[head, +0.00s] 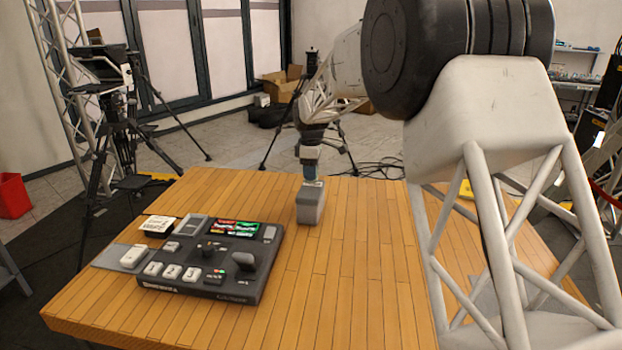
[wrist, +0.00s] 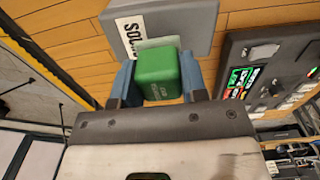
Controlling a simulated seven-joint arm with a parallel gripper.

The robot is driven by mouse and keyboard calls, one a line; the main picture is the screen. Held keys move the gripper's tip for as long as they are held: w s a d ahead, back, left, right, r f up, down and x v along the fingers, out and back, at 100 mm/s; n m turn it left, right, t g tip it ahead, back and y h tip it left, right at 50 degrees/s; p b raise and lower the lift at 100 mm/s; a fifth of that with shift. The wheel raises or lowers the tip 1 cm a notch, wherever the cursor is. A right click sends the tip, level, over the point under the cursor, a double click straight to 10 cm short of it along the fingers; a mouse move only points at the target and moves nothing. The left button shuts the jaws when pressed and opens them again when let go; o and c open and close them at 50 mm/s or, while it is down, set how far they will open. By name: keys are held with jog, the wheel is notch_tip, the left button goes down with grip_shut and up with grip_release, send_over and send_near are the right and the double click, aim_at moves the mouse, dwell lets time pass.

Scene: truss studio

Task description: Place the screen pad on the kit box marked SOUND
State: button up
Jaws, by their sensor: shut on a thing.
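The kit box (wrist: 190,22) is a grey block with a white label (wrist: 131,36) reading SOUND, partly covered in the wrist view. In the head view the grey box (head: 310,208) stands on the wooden table right of the console. My gripper (wrist: 163,78) is shut on a green block with small dark lettering, the screen pad (wrist: 160,75), between its blue fingers. A pale green strip shows just beyond the pad. In the head view my gripper (head: 311,174) points down directly above the box; the pad is not discernible there. I cannot tell whether pad and box touch.
A dark control console (head: 210,262) with buttons, knobs and a colourful screen sits left of the box. A small cream-topped item (head: 157,225) and a grey plate (head: 122,258) lie beside it. The table (head: 340,290) is clear in front of the box.

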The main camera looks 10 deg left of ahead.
jog(key=shift+f, duration=1.35)
jog(key=shift+f, duration=0.15)
jog(key=o, duration=0.9)
notch_tip(320, 180, up, 12)
jog(key=shift+r, duration=0.15)
jog(key=shift+d, duration=0.1)
